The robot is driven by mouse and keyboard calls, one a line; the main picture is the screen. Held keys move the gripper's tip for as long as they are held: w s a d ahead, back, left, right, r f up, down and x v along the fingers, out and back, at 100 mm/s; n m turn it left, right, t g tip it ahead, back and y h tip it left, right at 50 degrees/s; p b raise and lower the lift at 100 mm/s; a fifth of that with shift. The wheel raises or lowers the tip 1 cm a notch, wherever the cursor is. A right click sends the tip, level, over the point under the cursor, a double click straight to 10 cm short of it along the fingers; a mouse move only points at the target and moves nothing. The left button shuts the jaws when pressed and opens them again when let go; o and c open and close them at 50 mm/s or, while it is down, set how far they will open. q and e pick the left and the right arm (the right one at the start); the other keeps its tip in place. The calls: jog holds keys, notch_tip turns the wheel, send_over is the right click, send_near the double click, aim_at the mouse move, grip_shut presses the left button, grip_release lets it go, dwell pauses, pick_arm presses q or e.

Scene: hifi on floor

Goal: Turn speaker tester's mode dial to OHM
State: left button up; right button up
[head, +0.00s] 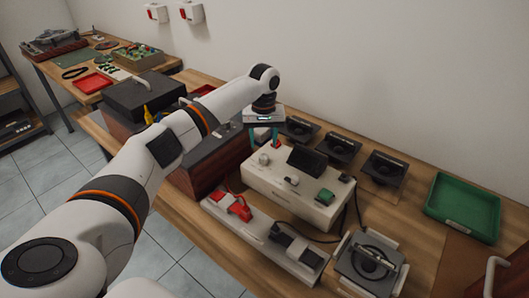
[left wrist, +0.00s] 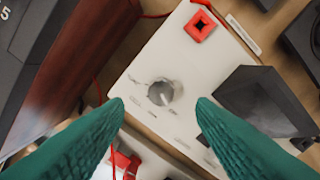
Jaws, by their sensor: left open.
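The speaker tester (head: 300,190) is a cream box on the bench, with a dark tilted display (head: 306,160) on top. A pale round dial (head: 264,159) sits at its left end. In the left wrist view the grey-white dial (left wrist: 163,92) has small labels around it, too blurred to read. I cannot tell which mode it points to. My left gripper (head: 263,141) is above the tester's left end, teal fingers pointing down. In the left wrist view its fingers (left wrist: 160,104) are open, one on either side of the dial, apart from it. My right gripper is not in view.
A red square socket (left wrist: 200,26) and the dark display (left wrist: 262,100) flank the dial. A white strip with red clips (head: 235,207) lies in front. Dark speakers (head: 342,147) stand behind, a green tray (head: 463,206) at right. A dark red-brown box (head: 210,160) is close on the left.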

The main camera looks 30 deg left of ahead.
aim_at(264, 156)
pick_arm(q)
notch_tip(264, 156, down, 5)
jog(key=shift+f, duration=0.4)
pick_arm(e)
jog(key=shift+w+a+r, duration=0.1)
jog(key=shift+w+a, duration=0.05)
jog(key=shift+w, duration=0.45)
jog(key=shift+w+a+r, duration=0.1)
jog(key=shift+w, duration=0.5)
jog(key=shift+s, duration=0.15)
